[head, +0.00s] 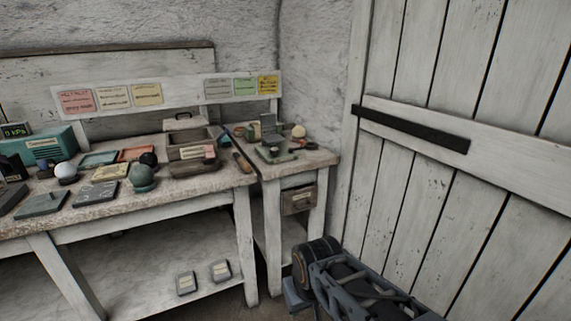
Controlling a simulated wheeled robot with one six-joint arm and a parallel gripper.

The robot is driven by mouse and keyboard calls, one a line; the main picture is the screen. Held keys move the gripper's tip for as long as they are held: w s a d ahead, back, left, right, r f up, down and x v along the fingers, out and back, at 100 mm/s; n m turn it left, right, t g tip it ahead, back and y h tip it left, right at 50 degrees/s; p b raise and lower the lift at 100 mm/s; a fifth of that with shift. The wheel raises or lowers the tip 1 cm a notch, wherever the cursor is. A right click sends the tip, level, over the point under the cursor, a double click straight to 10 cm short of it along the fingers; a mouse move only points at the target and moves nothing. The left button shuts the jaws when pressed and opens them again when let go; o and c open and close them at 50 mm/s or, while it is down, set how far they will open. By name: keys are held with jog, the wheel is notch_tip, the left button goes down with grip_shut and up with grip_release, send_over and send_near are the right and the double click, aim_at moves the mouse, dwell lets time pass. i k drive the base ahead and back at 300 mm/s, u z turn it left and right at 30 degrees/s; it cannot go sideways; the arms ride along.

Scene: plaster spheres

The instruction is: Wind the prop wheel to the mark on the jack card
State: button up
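I cannot make out the prop wheel for sure at this distance. A small green metal device (275,148) with an upright part stands on the side table at the right; I cannot tell whether it is the jack. Several cards are fixed to a pale wall board: a pink card (76,101), a cream card (113,96), a green card (244,86) and a yellow card (268,85) among them. Their print is too small to read, so I cannot tell which is the jack card. My arm is folded at the bottom right; my gripper cannot be made out.
The long workbench (210,184) carries a teal box (42,146), a white ball (66,172), a green round-bodied object (142,177) and a wooden box (190,145). Two small dark blocks lie on the lower shelf (150,262). A plank door (425,185) with a black bar closes the right side.

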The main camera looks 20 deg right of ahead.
aim_at(274, 151)
jog(key=u, duration=1.2)
jog(key=i, duration=0.8)
jog(key=z, duration=0.7)
jog(key=i, duration=0.6)
jog(key=z, duration=0.6)
